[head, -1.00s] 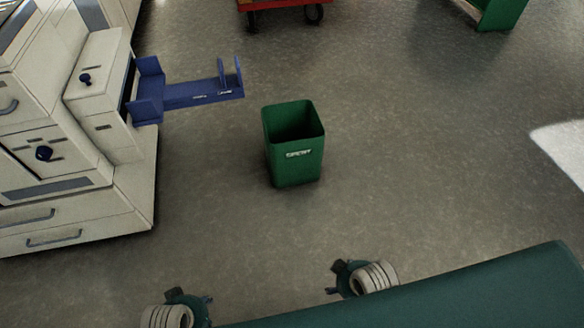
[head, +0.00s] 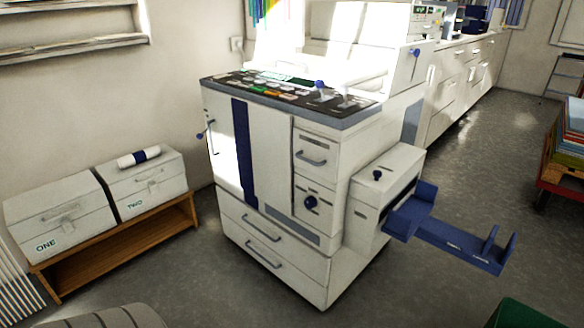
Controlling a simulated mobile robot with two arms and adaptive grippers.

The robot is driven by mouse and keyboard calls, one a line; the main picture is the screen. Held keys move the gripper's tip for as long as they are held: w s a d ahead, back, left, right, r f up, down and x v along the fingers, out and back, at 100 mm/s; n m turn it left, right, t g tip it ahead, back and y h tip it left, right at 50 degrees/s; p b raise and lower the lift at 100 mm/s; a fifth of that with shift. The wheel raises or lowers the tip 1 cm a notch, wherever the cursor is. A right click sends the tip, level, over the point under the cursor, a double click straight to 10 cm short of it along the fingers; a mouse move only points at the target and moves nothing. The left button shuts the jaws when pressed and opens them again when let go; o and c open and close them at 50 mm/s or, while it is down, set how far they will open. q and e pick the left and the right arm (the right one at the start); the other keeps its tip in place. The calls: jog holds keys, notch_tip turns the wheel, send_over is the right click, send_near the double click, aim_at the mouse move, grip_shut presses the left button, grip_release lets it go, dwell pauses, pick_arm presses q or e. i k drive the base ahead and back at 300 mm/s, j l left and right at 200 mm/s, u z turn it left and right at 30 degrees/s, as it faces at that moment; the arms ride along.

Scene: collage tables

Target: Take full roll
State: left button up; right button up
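A white roll with a dark blue band (head: 139,157) lies on top of the white box marked TWO (head: 150,190), at the left by the wall. Whether the roll is full cannot be told from here. A second white box, marked ONE (head: 62,218), stands beside it to the left. Both boxes are closed and sit on a low wooden bench (head: 125,240). Neither of my grippers shows in this view.
A large white printing machine (head: 270,165) stands right of the bench, with a blue output tray (head: 450,240) sticking out to the right. A green bin (head: 525,315) shows at the bottom right. A red cart (head: 565,165) stands at the right. Floor in front of the bench looks clear.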

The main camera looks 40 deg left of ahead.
aim_at(140, 157)
jog(key=u, duration=2.45)
